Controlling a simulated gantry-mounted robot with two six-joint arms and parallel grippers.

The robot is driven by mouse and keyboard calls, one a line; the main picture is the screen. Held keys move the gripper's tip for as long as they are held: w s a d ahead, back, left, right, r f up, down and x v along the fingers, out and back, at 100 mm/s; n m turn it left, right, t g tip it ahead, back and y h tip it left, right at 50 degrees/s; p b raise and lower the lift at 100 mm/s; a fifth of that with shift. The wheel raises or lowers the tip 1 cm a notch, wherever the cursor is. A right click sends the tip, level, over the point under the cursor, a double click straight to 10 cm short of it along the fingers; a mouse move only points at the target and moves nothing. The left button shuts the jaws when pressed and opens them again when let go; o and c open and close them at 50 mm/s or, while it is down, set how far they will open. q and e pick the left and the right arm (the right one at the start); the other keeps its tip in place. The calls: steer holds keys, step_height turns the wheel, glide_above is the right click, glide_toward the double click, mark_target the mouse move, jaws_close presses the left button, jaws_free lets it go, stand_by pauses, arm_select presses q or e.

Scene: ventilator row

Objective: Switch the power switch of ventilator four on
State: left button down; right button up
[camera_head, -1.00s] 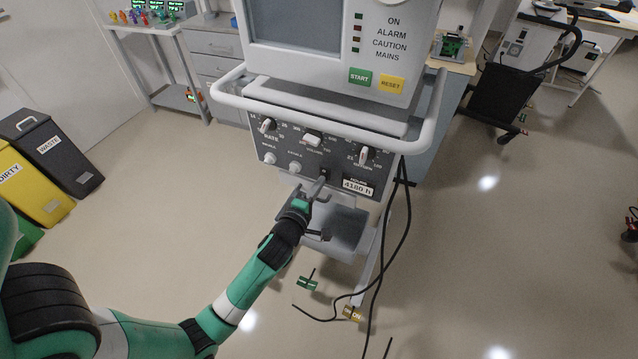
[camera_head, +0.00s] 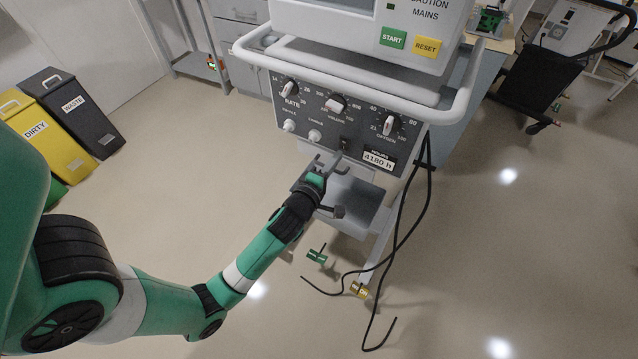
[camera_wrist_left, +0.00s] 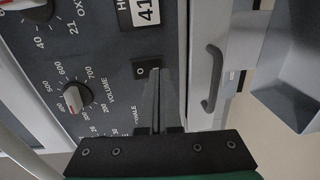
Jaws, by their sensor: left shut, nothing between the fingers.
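The ventilator (camera_head: 345,115) stands in the middle of the head view; no number four is legible on it. Its dark front panel holds knobs and a small black power switch (camera_head: 345,144) left of the "4180 h" hours label. In the left wrist view the switch (camera_wrist_left: 140,71) shows an "O" mark. My left gripper (camera_head: 330,164) is shut and empty, just below the switch in the head view. In the wrist view its fingertips (camera_wrist_left: 152,74) are right beside the switch; I cannot tell if they touch it. My right gripper is out of view.
A pale rail (camera_head: 350,90) runs around the ventilator above the panel. A grey tray (camera_head: 355,195) is below the panel, and black cables (camera_head: 425,190) hang at its right. Yellow (camera_head: 50,135) and dark (camera_head: 80,115) bins stand at the left. The floor around is open.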

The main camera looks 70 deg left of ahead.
arm_select(q)
steer(key=f+b+v, duration=0.2)
steer(key=b+v, duration=0.1)
steer(key=v, duration=0.9)
steer(key=shift+f, duration=0.35)
